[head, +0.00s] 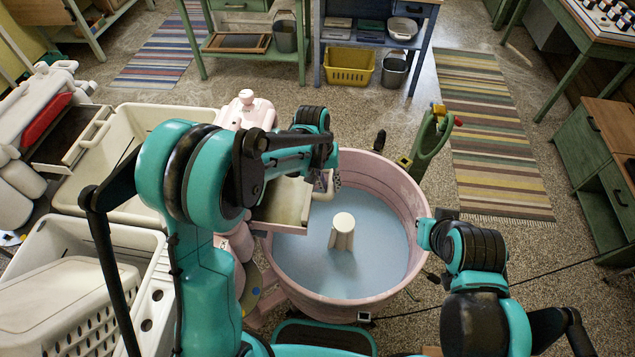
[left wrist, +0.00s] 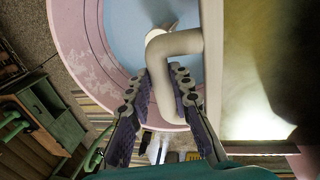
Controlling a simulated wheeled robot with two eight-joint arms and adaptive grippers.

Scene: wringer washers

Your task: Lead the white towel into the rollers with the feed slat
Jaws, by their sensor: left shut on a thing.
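My left gripper (head: 328,184) is above the left side of the pink tub (head: 400,175). In the left wrist view its two fingers (left wrist: 164,105) are shut on a bent cream bar (left wrist: 178,43), close beside a cream board (left wrist: 260,60). I cannot tell whether this bar is part of the feed slat. The board (head: 283,208) reaches over the tub's left rim. The pink wringer head (head: 246,108) is mostly hidden behind my left arm; its rollers do not show. I cannot make out the white towel. My right gripper (head: 428,232) is at the tub's right rim, its fingers unclear.
A pale post (head: 342,232) stands in the blue water of the tub. A green stand (head: 431,142) with a red knob is behind the tub's right side. Cream basins (head: 150,112) and a white basket (head: 70,310) fill the left. The striped rug (head: 490,130) is clear.

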